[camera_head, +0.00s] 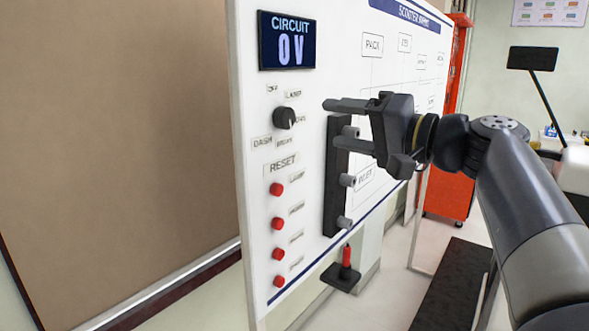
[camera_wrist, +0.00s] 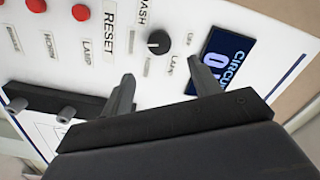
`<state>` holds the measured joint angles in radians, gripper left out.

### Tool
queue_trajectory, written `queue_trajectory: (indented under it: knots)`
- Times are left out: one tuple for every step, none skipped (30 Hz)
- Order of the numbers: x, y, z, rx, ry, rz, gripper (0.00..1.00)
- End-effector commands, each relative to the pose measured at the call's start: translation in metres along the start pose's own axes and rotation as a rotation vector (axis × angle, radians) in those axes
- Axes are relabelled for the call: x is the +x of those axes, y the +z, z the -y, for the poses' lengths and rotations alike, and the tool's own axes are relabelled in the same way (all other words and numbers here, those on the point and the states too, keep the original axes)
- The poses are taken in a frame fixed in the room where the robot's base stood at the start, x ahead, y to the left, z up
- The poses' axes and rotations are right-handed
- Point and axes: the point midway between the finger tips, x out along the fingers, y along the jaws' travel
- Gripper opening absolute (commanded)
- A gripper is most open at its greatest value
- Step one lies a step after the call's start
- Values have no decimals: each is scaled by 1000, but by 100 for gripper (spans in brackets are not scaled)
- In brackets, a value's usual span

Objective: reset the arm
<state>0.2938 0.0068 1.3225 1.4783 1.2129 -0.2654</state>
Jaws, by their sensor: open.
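My arm (camera_head: 525,200) reaches in from the right, and my gripper (camera_head: 345,125) is open and empty in front of the white circuit panel (camera_head: 257,130). In the head view its fingers point left towards the panel, near the black rotary knob (camera_head: 284,118). In the wrist view the knob (camera_wrist: 159,42) shows beyond and between the two fingertips of my gripper (camera_wrist: 160,82). I cannot tell the exact gap to the panel, but the fingers hold nothing.
A display (camera_head: 287,40) reads "CIRCUIT 0V". Several red reset buttons (camera_head: 277,189) run down the panel. A black bar with grey pegs (camera_head: 337,190) stands beside them, partly behind my gripper. A red-handled lever (camera_head: 346,262) sits below. An orange cabinet (camera_head: 447,200) stands behind.

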Motion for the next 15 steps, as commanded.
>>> queue_trajectory:
  knots:
    - [8,0,2,1,-2,6,59]
    - [13,0,2,1,-2,5,59]
    - [18,0,2,1,-2,6,59]
    - [24,0,2,2,-2,5,59]
    - [28,0,2,3,-2,6,59]
    - [35,0,2,3,-3,5,59]
    - [40,0,2,2,-3,5,59]
    - [45,0,3,2,-3,5,59]
    - [52,0,2,2,-2,6,59]
    - [58,0,2,1,-2,5,59]
    - [63,0,3,1,-2,6,59]
    - [71,0,3,0,-2,5,59]
    - [76,0,3,1,-2,6,59]
    - [83,0,3,1,-1,6,59]
    - [90,0,3,1,-2,6,59]
